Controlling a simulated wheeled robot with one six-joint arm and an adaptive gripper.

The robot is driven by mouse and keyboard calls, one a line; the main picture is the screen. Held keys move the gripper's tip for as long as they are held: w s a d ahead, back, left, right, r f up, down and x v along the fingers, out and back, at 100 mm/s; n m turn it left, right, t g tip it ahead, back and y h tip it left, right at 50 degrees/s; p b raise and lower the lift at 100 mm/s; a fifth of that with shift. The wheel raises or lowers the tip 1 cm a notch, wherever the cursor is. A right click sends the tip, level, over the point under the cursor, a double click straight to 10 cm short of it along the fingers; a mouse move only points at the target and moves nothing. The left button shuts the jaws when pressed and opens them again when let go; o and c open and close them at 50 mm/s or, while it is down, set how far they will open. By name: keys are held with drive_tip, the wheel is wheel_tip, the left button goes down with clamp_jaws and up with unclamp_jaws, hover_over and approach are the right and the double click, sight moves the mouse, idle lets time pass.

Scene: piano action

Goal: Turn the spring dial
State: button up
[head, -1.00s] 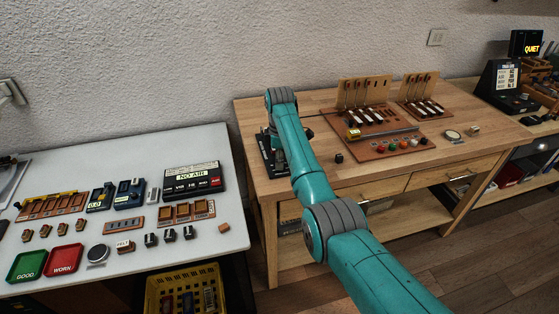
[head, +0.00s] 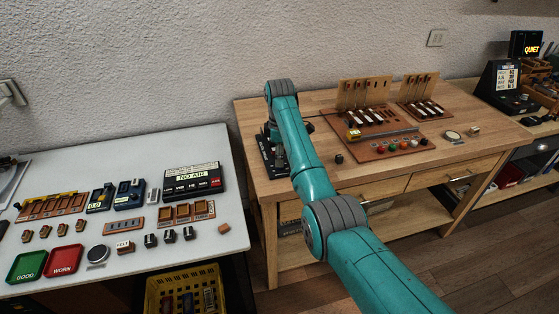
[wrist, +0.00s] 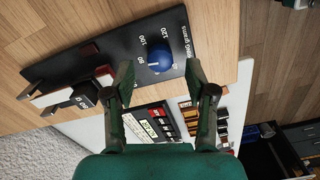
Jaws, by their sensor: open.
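The spring dial (wrist: 159,58) is a blue round knob in the wrist view. It is set on a dark panel (wrist: 110,62) with numbers printed around the knob, among them 80, 100, 120 and 140. My gripper (wrist: 161,73) is open, its two fingers on either side of the knob's lower part in the picture. I cannot tell whether either finger touches the knob. In the head view the dark device (head: 268,158) stands at the left end of the wooden bench, mostly hidden behind my arm.
The wooden bench (head: 330,180) holds a brown board (head: 375,150) with coloured knobs and a small dark cube (head: 339,158). A white table (head: 215,245) with trays and blocks stands to the left. Bare bench top lies right of my arm.

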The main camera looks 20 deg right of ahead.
wheel_tip(320, 180, up, 5)
idle(0.3)
idle(0.6)
